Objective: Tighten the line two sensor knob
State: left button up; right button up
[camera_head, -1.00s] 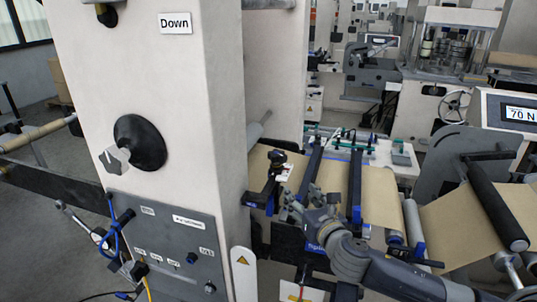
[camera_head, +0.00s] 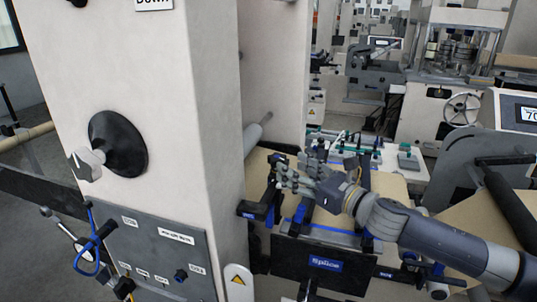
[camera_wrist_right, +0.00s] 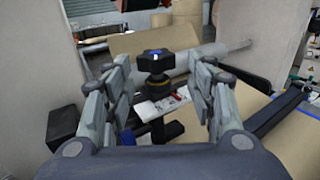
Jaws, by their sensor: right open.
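The sensor knob (camera_wrist_right: 156,60) is black with lobes and a small blue-white mark on top. It stands upright on a dark bracket in the middle of the right wrist view. In the head view the knob (camera_head: 278,159) is small, just beyond my right fingertips, on the black sensor bracket (camera_head: 268,200) beside the white column. My right gripper (camera_head: 283,175) is open and empty. In the right wrist view its fingers stand on either side of the knob, with gaps between. I cannot tell whether they reach its depth. My left gripper is not in view.
The white machine column (camera_head: 190,90) stands close left of the bracket, with a large black dial (camera_head: 118,145) and a grey panel (camera_head: 160,250). Brown kraft web (camera_head: 395,187) runs behind my right arm. A black plate with a blue "Splice" label (camera_head: 325,264) is below my right gripper.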

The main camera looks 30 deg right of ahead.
aim_at(285, 162)
jog(key=shift+a+r, duration=0.25)
jog(key=shift+r, duration=0.05)
jog(key=shift+w+a, duration=0.15)
jog(key=shift+w, duration=1.2)
jog(key=shift+w+p, duration=0.35)
jog(key=shift+w+a, duration=0.2)
jog(key=shift+w, duration=0.25)
jog(key=shift+w+r+p, duration=0.15)
jog(key=shift+w+p, duration=0.25)
jog(key=shift+p, duration=0.05)
jog(key=w, duration=0.1)
jog(key=w+p, duration=0.1)
jog(key=w, duration=0.1)
jog(key=shift+w+a+p, duration=0.15)
jog(key=shift+a+p, duration=0.15)
jog(key=shift+p, duration=0.05)
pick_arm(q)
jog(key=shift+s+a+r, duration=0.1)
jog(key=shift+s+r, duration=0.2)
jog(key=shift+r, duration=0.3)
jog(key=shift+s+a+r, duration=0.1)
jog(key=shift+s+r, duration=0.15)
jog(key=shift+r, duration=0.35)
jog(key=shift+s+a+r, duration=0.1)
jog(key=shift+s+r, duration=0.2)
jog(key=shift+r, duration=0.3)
pick_arm(e)
jog(key=shift+w+a+f, duration=0.25)
jog(key=shift+w, duration=0.35)
